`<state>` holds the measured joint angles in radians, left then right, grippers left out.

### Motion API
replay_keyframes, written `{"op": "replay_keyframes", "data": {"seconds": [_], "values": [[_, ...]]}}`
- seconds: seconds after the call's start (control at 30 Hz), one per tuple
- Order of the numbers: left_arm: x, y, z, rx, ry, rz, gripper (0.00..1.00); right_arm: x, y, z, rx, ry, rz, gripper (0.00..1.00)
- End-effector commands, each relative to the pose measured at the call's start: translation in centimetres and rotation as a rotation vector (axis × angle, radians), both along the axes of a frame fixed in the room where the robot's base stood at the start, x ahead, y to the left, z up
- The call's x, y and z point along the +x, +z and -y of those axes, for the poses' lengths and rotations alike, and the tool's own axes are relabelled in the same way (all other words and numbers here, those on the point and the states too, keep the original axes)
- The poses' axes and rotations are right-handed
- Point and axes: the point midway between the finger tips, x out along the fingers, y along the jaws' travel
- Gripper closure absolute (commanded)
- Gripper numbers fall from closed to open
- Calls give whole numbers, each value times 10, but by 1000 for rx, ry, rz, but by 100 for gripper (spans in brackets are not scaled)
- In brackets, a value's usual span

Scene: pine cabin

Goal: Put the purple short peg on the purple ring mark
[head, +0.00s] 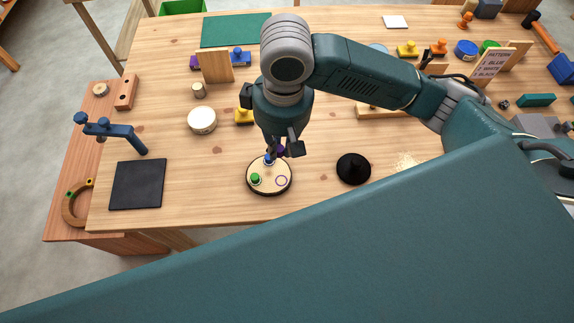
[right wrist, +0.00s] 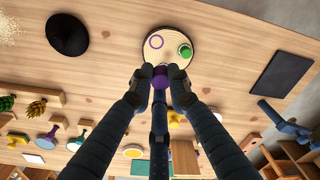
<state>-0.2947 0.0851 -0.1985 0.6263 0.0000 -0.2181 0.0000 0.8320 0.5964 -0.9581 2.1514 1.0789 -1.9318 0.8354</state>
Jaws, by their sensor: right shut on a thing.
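The purple short peg (right wrist: 160,77) is held between the fingertips of my right gripper (right wrist: 160,82). In the head view the right gripper (head: 281,150) points down at the far edge of a round wooden disc (head: 262,190), and a bit of the purple peg (head: 280,151) shows by its fingers. The purple ring mark (head: 281,181) is bare, at the disc's near right; it also shows in the right wrist view (right wrist: 156,42). The peg is apart from the ring. A green peg (head: 255,179) and a blue peg (head: 268,161) stand on the disc. My left gripper is out of view.
A black conical thing (head: 353,169) stands right of the disc. A dark square mat (head: 138,184) and a round white-topped tin (head: 202,120) lie to the left. A yellow piece (head: 244,117) sits behind the disc. The table between disc and mat is clear.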

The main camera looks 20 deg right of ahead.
Motion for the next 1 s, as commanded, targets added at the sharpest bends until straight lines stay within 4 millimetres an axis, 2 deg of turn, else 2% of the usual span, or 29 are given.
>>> {"op": "replay_keyframes", "data": {"seconds": [0.07, 0.17, 0.33, 0.43, 0.57, 0.8, 1.0], "values": [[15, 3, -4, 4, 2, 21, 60, -2, -23, 2, -4, -4, -6, 100], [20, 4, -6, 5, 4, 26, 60, -2, -50, 2, -4, -4, -6, 100], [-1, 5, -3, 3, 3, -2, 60, -1, -86, 2, -2, -2, -3, 100], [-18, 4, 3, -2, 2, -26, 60, 0, -97, 1, -1, -1, 0, 100], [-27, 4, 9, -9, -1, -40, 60, -1, -107, 1, -2, -1, -1, 100], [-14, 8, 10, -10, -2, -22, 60, -1, -141, 1, -1, -1, -1, 100], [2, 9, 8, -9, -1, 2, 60, 0, -145, 1, -1, 0, 1, 100]]}}
